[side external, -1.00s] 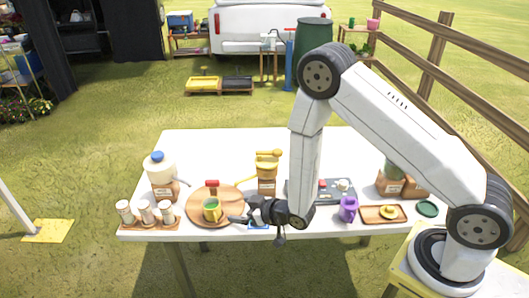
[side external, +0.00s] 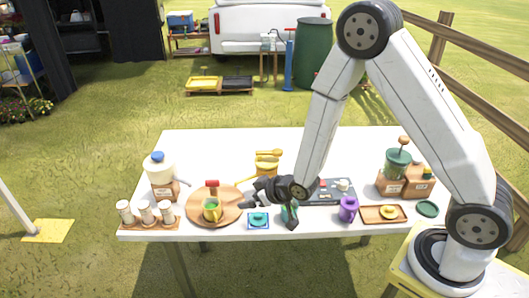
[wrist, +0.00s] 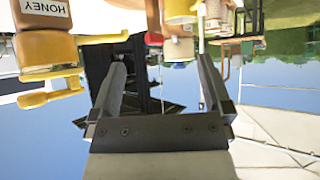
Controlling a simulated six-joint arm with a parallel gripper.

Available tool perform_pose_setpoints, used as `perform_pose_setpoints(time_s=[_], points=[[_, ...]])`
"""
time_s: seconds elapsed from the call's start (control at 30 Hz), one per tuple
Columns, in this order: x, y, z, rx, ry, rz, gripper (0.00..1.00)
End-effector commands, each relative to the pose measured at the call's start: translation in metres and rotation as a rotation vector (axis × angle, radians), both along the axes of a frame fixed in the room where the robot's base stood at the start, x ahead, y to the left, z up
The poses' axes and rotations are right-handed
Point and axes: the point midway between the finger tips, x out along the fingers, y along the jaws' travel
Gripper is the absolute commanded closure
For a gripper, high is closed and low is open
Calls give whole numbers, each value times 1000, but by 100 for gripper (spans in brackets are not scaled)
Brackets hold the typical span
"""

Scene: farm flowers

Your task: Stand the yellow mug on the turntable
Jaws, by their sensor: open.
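The yellow mug (side external: 211,213), with green showing inside, stands upright on the round wooden turntable (side external: 230,192), near its front edge. Something red-topped stands behind the mug on the turntable. My gripper (side external: 254,194) is open, just right of the turntable and above the table, with its fingers pointing left. It is apart from the mug and holds nothing. In the wrist view, the open fingers (wrist: 160,90) have nothing between them. That view is upside down, and I cannot tell the mug for certain in it.
The honey dispenser (side external: 267,158) stands behind my gripper; its jar (wrist: 45,45) shows at left in the wrist view. A blue coaster with a teal piece (side external: 258,220) lies in front. The purple mug (side external: 348,208) is to the right, spice jars (side external: 146,213) at left. The table's back is clear.

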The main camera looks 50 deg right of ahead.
Motion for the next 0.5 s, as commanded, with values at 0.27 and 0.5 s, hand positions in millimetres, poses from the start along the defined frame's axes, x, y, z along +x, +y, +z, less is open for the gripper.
perform_pose_setpoints(time_s=[0.27, 0.5], points=[[-36, -23, 38, -32, 219, -67, 0], [-84, -38, 67, -44, 416, -120, 0]])
